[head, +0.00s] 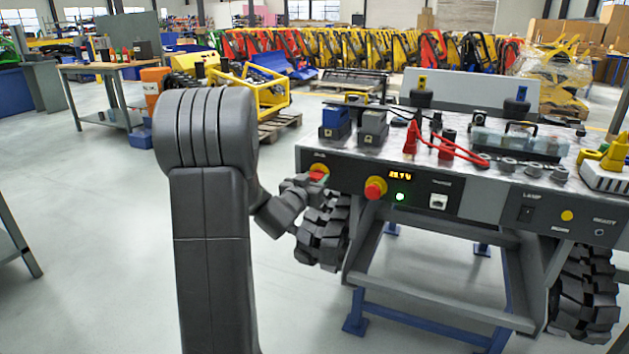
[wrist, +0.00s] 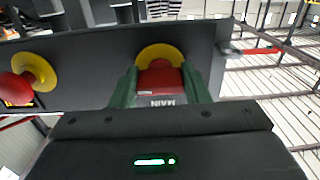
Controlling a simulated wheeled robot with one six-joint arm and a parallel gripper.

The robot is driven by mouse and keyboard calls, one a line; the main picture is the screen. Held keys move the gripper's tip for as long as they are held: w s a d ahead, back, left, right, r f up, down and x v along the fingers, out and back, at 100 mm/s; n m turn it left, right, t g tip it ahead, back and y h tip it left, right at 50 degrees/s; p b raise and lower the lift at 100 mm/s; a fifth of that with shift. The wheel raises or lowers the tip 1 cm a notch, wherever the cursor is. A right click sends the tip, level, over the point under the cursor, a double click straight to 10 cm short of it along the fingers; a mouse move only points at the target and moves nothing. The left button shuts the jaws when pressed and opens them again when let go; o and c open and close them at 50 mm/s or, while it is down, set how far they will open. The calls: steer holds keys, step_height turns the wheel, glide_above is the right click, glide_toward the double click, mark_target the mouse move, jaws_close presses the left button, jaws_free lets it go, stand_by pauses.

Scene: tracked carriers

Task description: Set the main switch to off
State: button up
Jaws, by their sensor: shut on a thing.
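The main switch (head: 318,171) is a red knob on a yellow disc at the left end of the carrier's front panel. In the wrist view its red knob (wrist: 160,77) sits between my two fingers, with the yellow disc behind it and a "MAIN" label upside down beside it. My gripper (head: 309,182) is at the panel, shut on the knob; its fingertips (wrist: 158,88) are on both sides of it. My fingers partly cover the knob, and I cannot tell which position it points to.
A red mushroom button (head: 375,188) on a yellow ring is close right of the switch; it also shows in the wrist view (wrist: 17,89). A lit voltage display (head: 400,174) and a lit green lamp (head: 400,197) are beyond it.

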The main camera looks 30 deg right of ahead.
steer(key=shift+r+n+p, duration=0.1)
steer(key=shift+n+p, duration=0.4)
steer(key=shift+p, duration=0.2)
steer(key=n+p, duration=0.2)
steer(key=shift+r+p, duration=0.15)
steer(key=shift+p, duration=0.25)
steer(key=n+p, duration=0.5)
steer(key=shift+s, duration=0.1)
steer(key=n+p, duration=0.3)
steer(key=n, duration=0.2)
steer(key=shift+d, duration=0.1)
steer(key=shift+n+p, duration=1.3)
steer(key=shift+n, duration=1)
steer(key=o, duration=1)
